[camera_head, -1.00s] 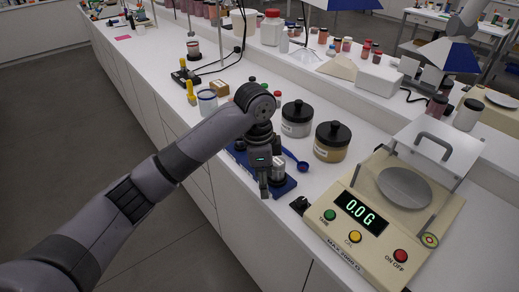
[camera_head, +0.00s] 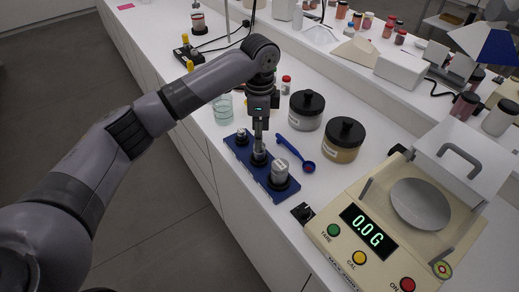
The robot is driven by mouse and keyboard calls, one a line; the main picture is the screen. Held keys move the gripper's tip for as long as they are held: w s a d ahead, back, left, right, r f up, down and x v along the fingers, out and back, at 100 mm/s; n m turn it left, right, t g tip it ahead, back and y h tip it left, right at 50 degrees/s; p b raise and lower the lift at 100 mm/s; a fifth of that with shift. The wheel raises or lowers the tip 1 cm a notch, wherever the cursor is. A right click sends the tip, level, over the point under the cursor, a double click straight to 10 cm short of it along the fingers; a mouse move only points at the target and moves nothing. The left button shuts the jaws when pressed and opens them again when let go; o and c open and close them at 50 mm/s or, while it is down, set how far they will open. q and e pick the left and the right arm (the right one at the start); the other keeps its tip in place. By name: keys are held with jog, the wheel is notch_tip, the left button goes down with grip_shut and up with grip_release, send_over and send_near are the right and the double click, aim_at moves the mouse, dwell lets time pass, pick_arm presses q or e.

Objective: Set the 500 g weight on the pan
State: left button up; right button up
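The scale has a round metal pan (camera_head: 420,203), and its display (camera_head: 367,229) reads 0.0 G. A blue weight holder (camera_head: 262,182) stands on the bench left of the scale. A large metal weight (camera_head: 280,171) with a pale label sits at its near end; the label is too small to read. A small weight (camera_head: 241,136) sits at the far end. My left gripper (camera_head: 258,146) points down at the middle of the holder, beside the large weight. Its fingers look close together; whether they touch anything there is unclear. My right gripper is not in view.
Two black-lidded jars (camera_head: 307,110) (camera_head: 338,142) stand behind the holder. A blue scoop (camera_head: 296,152) lies between them and the holder. A clear glass (camera_head: 223,108) is to the left. The scale's lid (camera_head: 462,160) with a handle stands raised behind the pan.

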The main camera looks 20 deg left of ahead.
aim_at(259, 153)
pick_arm(q)
jog(key=shift+s+f, duration=0.1)
jog(key=shift+f, duration=0.85)
jog(key=f+p, duration=0.1)
jog(key=f, duration=0.1)
jog(key=f+p, duration=0.1)
jog(key=f, duration=0.1)
jog(key=shift+w+a+f, duration=0.1)
jog(key=shift+w+f, duration=0.1)
jog(key=shift+f, duration=0.3)
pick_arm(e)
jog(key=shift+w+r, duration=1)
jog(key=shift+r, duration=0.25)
pick_arm(q)
jog(key=shift+c, duration=0.2)
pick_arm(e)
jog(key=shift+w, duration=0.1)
pick_arm(q)
jog(key=c, duration=0.4)
grip_shut()
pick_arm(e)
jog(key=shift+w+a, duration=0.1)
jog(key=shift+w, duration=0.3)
pick_arm(q)
jog(key=shift+r, duration=0.1)
